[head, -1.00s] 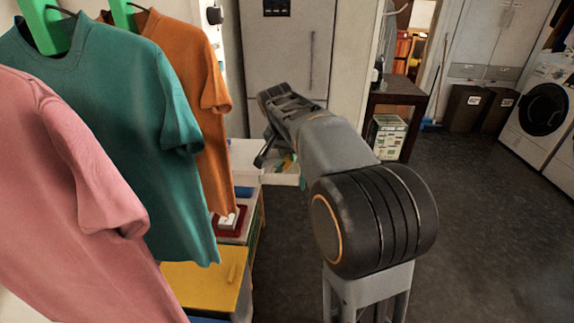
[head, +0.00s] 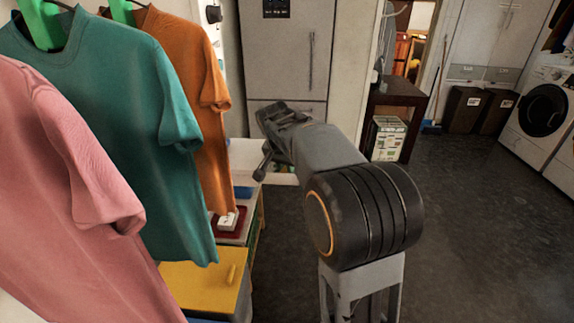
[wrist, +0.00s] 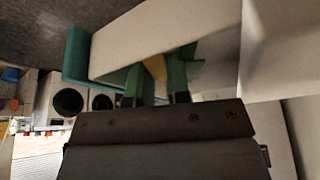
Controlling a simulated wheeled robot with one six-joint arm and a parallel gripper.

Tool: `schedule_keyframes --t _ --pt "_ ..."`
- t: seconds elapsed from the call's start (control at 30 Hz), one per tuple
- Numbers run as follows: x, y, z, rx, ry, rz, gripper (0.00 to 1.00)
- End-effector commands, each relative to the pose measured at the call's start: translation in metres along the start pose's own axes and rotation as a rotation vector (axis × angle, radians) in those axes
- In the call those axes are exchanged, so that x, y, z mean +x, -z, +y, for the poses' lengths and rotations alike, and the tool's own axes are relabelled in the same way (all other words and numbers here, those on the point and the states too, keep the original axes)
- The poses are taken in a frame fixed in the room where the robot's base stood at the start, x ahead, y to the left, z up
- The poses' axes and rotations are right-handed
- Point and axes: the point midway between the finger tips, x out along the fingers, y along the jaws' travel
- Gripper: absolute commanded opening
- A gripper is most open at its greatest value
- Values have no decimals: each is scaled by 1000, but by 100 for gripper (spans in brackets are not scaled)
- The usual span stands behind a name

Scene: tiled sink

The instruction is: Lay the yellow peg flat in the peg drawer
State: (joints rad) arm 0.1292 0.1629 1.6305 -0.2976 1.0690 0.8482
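In the wrist view, a small yellow patch (wrist: 155,67), which looks like part of the yellow peg, shows between my gripper's (wrist: 157,85) two fingers. The fingers stand apart. I cannot tell whether they press on the yellow piece or it lies beyond them. Its far end is hidden. Behind it are the pale walls of a white drawer (wrist: 122,55), with green shapes near the fingertips. In the head view, my gripper (head: 264,160) reaches over the open white drawer (head: 284,179), and my arm hides much of the drawer's inside. The yellow peg cannot be made out there.
Pink, teal (head: 125,110) and orange (head: 195,100) shirts hang at the left. Below them are a yellow drawer front (head: 200,287) and a small dark red tray (head: 232,226). A grey fridge (head: 290,60) stands behind. The dark floor at right is clear.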

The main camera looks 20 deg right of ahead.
Motion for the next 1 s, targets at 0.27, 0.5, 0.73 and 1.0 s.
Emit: schedule_keyframes --t 0.27,0.5,0.73,1.0 --pt "0 0 0 0 -1 -1 27" --pt "-18 2 -1 -1 2 2 27" --pt "-63 2 0 -1 3 3 27" --pt "-106 2 0 0 1 1 27"
